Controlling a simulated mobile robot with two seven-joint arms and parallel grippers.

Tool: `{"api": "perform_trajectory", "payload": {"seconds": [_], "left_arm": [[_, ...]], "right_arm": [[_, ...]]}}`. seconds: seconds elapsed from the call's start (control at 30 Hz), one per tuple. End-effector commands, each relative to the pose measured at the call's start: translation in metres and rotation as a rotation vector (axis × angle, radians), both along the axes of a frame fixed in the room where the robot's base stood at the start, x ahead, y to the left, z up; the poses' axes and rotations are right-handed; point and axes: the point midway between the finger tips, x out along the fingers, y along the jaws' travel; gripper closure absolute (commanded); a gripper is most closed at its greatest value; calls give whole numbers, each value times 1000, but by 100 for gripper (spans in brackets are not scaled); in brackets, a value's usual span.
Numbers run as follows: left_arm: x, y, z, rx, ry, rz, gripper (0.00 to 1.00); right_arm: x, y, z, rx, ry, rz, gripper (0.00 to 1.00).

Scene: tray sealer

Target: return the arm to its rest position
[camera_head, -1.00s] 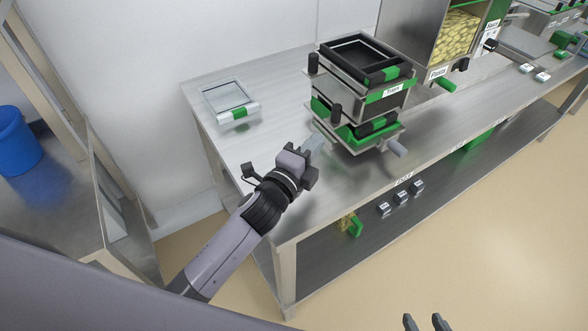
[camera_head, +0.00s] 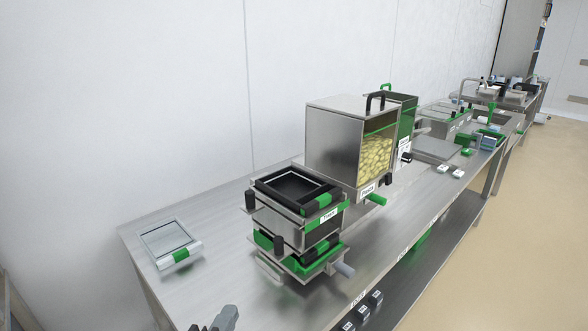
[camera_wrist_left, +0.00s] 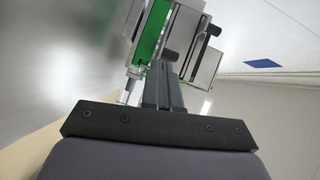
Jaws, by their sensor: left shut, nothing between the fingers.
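My left gripper (camera_head: 222,320) shows only in part at the bottom edge of the head view, in front of the table's near left side. In the left wrist view its two fingers (camera_wrist_left: 163,88) lie together, shut with nothing between them. They point toward the tray sealer, which stands beyond them and apart from the fingertips. The rest of the left arm is cut off by the frame. My right gripper is not in view.
Bare tabletop surrounds the plate.

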Motion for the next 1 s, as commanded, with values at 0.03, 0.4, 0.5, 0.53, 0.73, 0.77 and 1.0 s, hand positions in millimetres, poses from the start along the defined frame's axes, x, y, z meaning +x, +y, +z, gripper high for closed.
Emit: {"api": "perform_trajectory", "payload": {"seconds": [0.03, 0.4, 0.5, 0.53, 0.73, 0.77, 1.0], "left_arm": [[-8, 13, -7, -69, 73, 58, 100], [-112, 88, -63, -629, 669, 555, 100], [-144, 95, -70, -727, 796, 667, 100], [-152, 96, -71, -749, 826, 694, 100], [-202, 101, -74, -862, 1002, 856, 100], [-209, 101, -74, -873, 1024, 879, 100], [-229, 99, -79, -942, 1095, 943, 100]], "right_arm": [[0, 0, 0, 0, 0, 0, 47], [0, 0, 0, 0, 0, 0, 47], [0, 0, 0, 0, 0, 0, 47], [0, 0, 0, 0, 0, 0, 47], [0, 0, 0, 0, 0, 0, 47], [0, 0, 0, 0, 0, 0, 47], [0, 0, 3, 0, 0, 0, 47]]}}
